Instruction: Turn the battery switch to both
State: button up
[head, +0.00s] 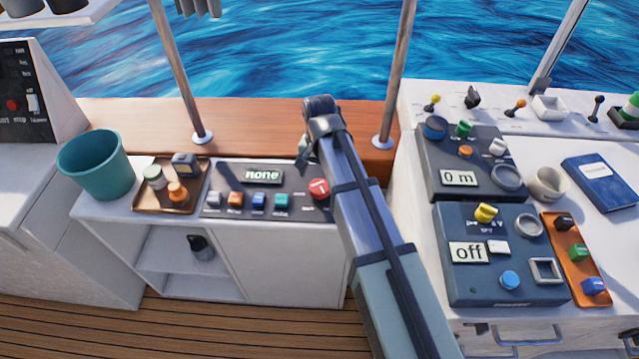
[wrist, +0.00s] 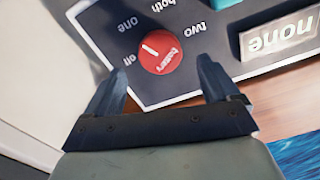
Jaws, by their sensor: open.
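The battery switch is a round red knob (wrist: 161,52) on a dark panel (wrist: 100,18), with "off", "one", "both" and "two" printed around it. Its white mark lies on the left side of the knob in the wrist view, on the side of "off" and "one". The panel's display (wrist: 278,35) reads "none". In the head view the knob (head: 319,188) is at the panel's right end, beside my arm. My gripper (wrist: 160,72) is open and empty, its fingers either side of the knob's near edge in the picture; contact cannot be told. It also shows in the head view (head: 308,155).
Several small coloured switches (head: 259,201) line the same panel. A tray of small items (head: 144,207) and a teal bucket (head: 97,165) stand left. Metal posts (head: 396,75) rise behind. Two control boxes (head: 452,290) sit on the right counter.

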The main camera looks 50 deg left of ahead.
aim_at(320, 186)
jog(key=shift+f, duration=2.6)
jog(key=c, duration=1.1)
